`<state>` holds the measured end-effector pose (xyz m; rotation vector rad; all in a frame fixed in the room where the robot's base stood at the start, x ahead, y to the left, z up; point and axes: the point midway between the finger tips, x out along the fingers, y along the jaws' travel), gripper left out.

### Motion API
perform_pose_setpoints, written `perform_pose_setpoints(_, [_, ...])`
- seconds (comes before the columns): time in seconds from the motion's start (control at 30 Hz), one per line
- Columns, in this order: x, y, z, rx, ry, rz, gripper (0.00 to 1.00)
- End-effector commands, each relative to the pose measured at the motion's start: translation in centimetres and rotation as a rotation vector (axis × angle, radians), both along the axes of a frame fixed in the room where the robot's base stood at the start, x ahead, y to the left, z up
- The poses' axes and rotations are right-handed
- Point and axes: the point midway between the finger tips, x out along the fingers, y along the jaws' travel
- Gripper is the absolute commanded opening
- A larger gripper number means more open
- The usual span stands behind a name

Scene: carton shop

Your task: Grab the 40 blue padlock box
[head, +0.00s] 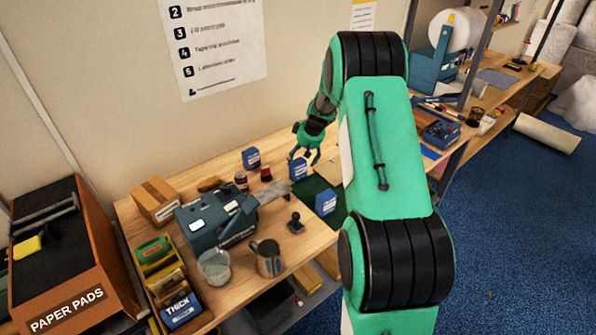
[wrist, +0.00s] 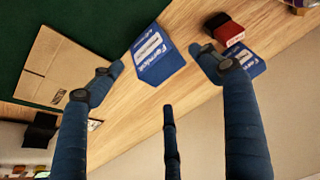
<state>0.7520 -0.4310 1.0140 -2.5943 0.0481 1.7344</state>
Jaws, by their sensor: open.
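Several small blue boxes with white labels stand on the wooden bench. In the head view, one blue box (head: 298,169) is just below my gripper (head: 304,158), another blue box (head: 251,158) is further left, and a third blue box (head: 326,202) stands at the green mat. In the wrist view, a blue box (wrist: 158,57) lies ahead between the spread fingers of my gripper (wrist: 164,82), apart from them. A second blue box (wrist: 246,68) is partly hidden behind the right finger. The number on the labels is too small to read. My gripper is open and empty.
A red box (wrist: 229,31) is close to the second blue box. A flat cardboard piece (wrist: 62,68) lies on the green mat (wrist: 98,22). A blue-grey machine (head: 205,222), a metal jug (head: 267,258) and a black stamp (head: 295,223) stand nearer the front. The wall is close behind.

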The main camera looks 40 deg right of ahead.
Motion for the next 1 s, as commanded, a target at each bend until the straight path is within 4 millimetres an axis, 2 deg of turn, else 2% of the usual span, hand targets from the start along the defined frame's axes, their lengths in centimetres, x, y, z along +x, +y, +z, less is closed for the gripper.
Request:
perform_pose_setpoints(0.27, [0.2, 0.0, -0.4, 0.000, 0.000, 0.000, 0.77])
perform_pose_setpoints(0.7, [1.9, 0.1, -4.4, 0.000, 0.001, -0.001, 0.77])
perform_pose_setpoints(1.0, [2.1, 0.0, -4.7, -0.001, 0.000, 0.000, 0.77])
